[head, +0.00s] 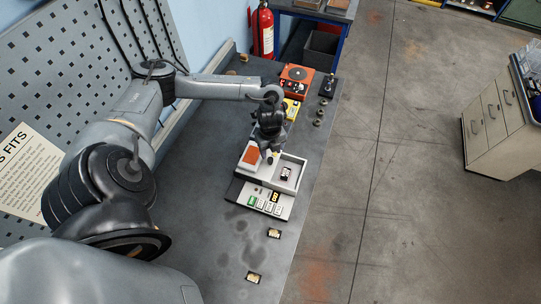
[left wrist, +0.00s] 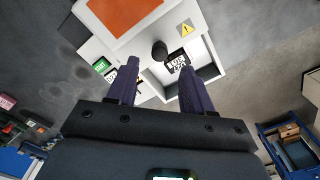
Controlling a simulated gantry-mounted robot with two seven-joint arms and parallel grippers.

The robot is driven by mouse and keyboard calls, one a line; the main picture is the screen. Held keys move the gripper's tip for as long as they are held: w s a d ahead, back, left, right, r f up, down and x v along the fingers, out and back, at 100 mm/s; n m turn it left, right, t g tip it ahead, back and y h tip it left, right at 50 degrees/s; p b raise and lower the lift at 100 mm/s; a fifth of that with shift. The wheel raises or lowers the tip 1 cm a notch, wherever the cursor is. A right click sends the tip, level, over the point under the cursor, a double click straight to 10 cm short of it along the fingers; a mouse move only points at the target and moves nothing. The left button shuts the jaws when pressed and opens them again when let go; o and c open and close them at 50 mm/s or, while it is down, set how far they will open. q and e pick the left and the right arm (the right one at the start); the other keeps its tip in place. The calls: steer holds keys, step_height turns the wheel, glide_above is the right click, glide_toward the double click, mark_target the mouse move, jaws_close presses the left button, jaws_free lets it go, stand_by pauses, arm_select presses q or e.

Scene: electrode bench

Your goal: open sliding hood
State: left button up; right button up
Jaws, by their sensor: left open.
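The white bench device (head: 265,188) has a white sliding hood with an orange panel (head: 250,155) over its left part. The hood (left wrist: 120,15) also shows at the top of the left wrist view, with a yellow warning triangle. A dark knob (left wrist: 160,48) stands by the hood's edge. Right of the hood, the tray is uncovered, and a small dark labelled item (head: 286,173) lies in it. My left gripper (head: 269,150) is above the device, pointing down. In the left wrist view its fingers (left wrist: 159,67) are apart, with the knob just beyond their tips; contact cannot be told.
Behind the device are a yellow box (head: 291,108), an orange unit (head: 295,80) and several small round parts (head: 319,118). Two small pieces (head: 254,277) lie on the bench (head: 215,250) in front. The bench's right edge is close to the device.

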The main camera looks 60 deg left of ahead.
arm_select(q)
steer(key=shift+r, duration=2.65)
